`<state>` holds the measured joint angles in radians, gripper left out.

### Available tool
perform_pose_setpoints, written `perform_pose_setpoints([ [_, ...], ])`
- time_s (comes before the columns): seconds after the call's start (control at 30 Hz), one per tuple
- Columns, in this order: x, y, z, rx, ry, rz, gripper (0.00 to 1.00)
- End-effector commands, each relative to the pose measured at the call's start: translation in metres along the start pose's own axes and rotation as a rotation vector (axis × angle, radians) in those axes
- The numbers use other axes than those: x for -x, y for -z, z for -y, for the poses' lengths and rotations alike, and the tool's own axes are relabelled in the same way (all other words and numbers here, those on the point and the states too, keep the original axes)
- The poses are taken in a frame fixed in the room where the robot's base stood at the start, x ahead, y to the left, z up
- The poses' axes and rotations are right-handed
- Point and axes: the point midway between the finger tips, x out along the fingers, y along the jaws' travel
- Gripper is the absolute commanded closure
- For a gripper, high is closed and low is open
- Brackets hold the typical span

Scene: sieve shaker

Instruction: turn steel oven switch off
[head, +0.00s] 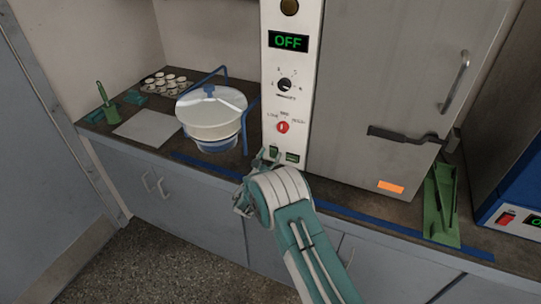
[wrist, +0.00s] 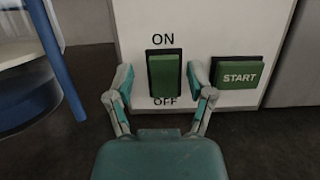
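The steel oven (head: 390,75) stands on the counter with a white control panel (head: 293,100) on its left side. Its display (head: 288,41) reads OFF in green. The oven switch (wrist: 163,77) is a green rocker low on the panel, between the ON and OFF labels. It also shows in the head view (head: 273,152). A green START button (wrist: 238,73) sits to its right. My gripper (wrist: 162,82) is open and empty, its fingertips on either side of the switch. Whether they touch the panel, I cannot tell. In the head view my arm partly covers the gripper.
A pot-like vessel with a clear lid and blue frame (head: 212,108) stands left of the oven. A grey sheet (head: 148,128) and a rack of white cups (head: 167,83) are at the left.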

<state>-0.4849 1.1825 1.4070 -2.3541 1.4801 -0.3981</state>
Motion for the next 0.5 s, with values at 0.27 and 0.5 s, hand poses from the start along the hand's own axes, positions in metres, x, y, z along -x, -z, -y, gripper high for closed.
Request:
perform_pose_setpoints([
  [0.27,0.0,0.0,0.002,0.0,0.003,-0.002,0.29],
  [0.5,0.028,0.001,0.0,0.002,-0.001,-0.003,0.29],
])
